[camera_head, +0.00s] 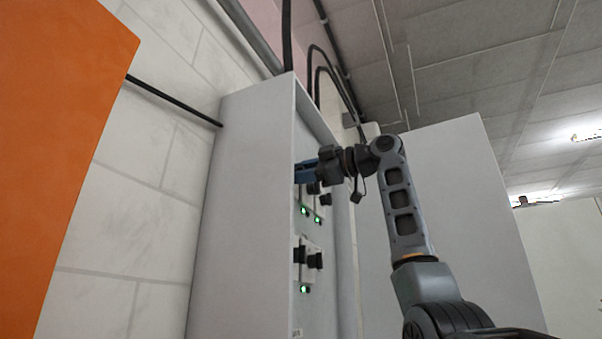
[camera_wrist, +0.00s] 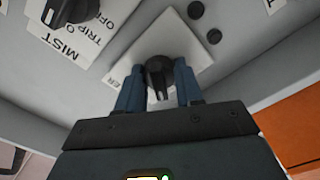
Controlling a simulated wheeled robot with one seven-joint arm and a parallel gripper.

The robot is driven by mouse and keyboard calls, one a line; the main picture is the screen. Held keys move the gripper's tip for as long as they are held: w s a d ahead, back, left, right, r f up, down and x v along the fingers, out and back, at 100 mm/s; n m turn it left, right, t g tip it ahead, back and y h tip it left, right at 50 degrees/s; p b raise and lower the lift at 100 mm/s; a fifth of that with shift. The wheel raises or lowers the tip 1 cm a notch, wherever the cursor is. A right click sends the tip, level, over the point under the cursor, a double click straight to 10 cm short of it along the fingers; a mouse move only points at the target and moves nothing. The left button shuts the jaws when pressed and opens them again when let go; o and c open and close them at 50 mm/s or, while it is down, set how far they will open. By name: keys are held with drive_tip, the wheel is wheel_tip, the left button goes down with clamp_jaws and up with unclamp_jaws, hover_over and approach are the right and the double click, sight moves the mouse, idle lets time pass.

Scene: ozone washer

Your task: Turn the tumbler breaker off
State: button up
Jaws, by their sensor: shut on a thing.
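In the wrist view my gripper (camera_wrist: 158,84) has its two blue fingers on either side of a black rotary knob (camera_wrist: 158,66) on a square white plate, and it is shut on it. The plate's label is mostly hidden by a finger; only letters like "ER" show, which fits the tumbler breaker. The knob's exact setting is hard to read. In the head view my gripper (camera_head: 305,171) reaches into the open grey cabinet (camera_head: 240,200) at its upper row of switches; the held knob is hidden there.
Another black knob (camera_wrist: 72,10) labelled MIST, with TRIP and OFF marks, is at the upper left of the wrist view. Lower black switches (camera_head: 315,261) and several green lights are on the panel. The cabinet door (camera_head: 460,200) stands open at right. An orange panel (camera_head: 65,120) is at left.

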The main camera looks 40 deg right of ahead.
drive_tip(key=n, duration=0.6)
drive_tip(key=shift+f+n, duration=0.15)
drive_tip(key=shift+n, duration=0.15)
idle(0.3)
drive_tip(key=o, duration=1)
drive_tip(key=b+v, duration=0.2)
drive_tip(key=v, duration=0.5)
drive_tip(key=shift+s, duration=0.4)
drive_tip(key=shift+d, duration=0.1)
